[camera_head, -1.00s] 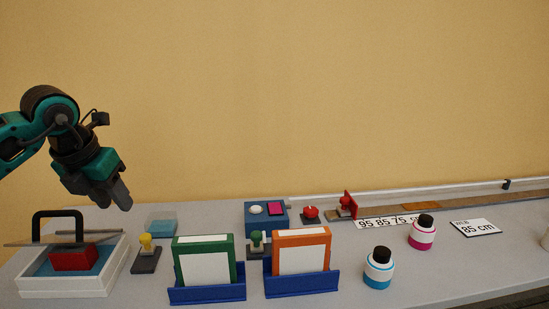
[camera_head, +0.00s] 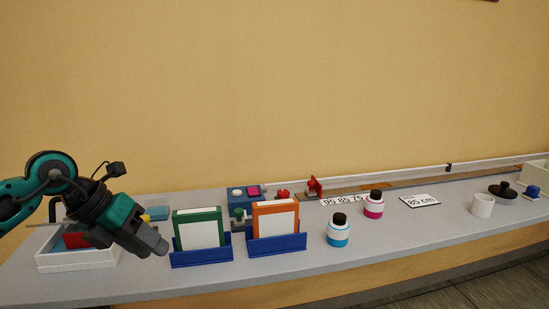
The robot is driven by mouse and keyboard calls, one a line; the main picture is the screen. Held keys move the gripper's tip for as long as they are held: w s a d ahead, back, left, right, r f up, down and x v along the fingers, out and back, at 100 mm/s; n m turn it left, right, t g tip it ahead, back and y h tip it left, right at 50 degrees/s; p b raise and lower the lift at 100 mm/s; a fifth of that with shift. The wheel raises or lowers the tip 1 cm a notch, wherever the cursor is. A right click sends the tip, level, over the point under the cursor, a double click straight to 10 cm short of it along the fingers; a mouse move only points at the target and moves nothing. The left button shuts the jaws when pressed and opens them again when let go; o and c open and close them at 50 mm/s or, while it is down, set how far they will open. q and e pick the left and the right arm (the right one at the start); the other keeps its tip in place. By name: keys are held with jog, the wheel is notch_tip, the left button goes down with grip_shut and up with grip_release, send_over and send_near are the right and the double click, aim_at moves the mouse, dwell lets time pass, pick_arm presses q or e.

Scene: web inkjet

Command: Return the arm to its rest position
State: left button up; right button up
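My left arm comes in from the left, with its dark gripper (camera_head: 154,246) angled down to the right. It is in front of the white tray's right end in the picture and left of the green-framed box. No object shows in its fingers, but their gap is not clear from this angle. The white tray (camera_head: 78,260), with a red block (camera_head: 76,240) in it, is partly hidden by the arm. My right arm and gripper are not in view.
Blue holders carry the green box (camera_head: 198,231) and orange box (camera_head: 275,219). The table's front strip (camera_head: 300,273) is clear.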

pick_arm(q)
jog(key=s+d+r+n+t+h+p, duration=0.1)
jog(key=s+d+n+h+p, duration=0.15)
jog(key=d+h, duration=0.45)
jog(key=s+d+r+n+h+p, duration=0.1)
jog(key=s+d+n+h, duration=0.3)
jog(key=d, duration=0.5)
jog(key=a+f+n+t+y+p, duration=0.2)
jog(key=a+f+n+t+y, duration=0.3)
jog(key=n, duration=0.6)
jog(key=a+f+n+t+y+p, duration=0.1)
jog(key=a+f+n+t+y, duration=0.1)
jog(key=f+n+t+y, duration=0.65)
jog(key=s+a+f+n+g+y+p, duration=0.1)
jog(key=s+a+f+n+g, duration=0.2)
jog(key=s+f+n+g, duration=0.4)
jog(key=s+f+n, duration=0.2)
jog(key=s+f, duration=0.1)
jog(key=s, duration=0.2)
jog(key=shift+s+a+n+p, duration=0.2)
jog(key=shift+s+n+p, duration=0.05)
jog(key=shift+n+p, duration=0.15)
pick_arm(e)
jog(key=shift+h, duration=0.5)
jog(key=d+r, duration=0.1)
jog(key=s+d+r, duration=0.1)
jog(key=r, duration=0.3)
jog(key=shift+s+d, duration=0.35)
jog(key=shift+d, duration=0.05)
